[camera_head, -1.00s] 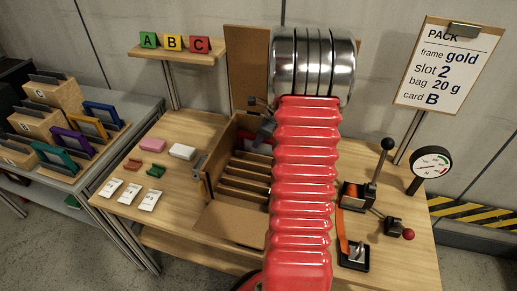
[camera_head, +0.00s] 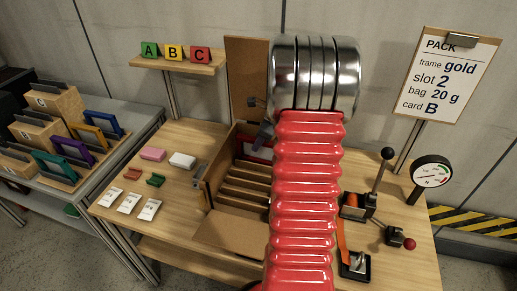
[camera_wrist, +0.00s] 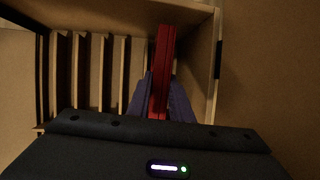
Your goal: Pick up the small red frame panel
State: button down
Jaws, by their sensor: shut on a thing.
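The small red frame panel (camera_head: 256,151) is in the open wooden box (camera_head: 226,234), towards its back. In the wrist view the red panel (camera_wrist: 164,50) stands on edge, beside the row of wooden dividers and close to the box's side wall. My gripper (camera_wrist: 160,95) is shut on it, with one purple-grey finger on each side of its near end. In the head view my gripper (camera_head: 264,138) shows only in part, because my red arm hides much of the box's right side. I cannot tell whether the panel touches the box floor.
Wooden dividers (camera_head: 243,186) form slots in the box. A tall brown board (camera_head: 246,80) stands behind it. White cards (camera_head: 130,203) and small blocks (camera_head: 182,160) lie at left. A lever (camera_head: 385,165) and a gauge (camera_head: 431,172) stand at right. A side table holds coloured frames (camera_head: 88,135).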

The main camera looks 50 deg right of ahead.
notch_tip(320, 180, up, 4)
jog(key=shift+w+d+f, duration=0.1)
jog(key=shift+f, duration=0.05)
jog(key=shift+r, duration=0.4)
jog(key=s+a, duration=0.4)
jog(key=a, duration=0.4)
jog(key=s+a, duration=0.5)
jog(key=a, duration=0.4)
jog(key=shift+a+f, duration=0.15)
jog(key=shift+a, duration=0.15)
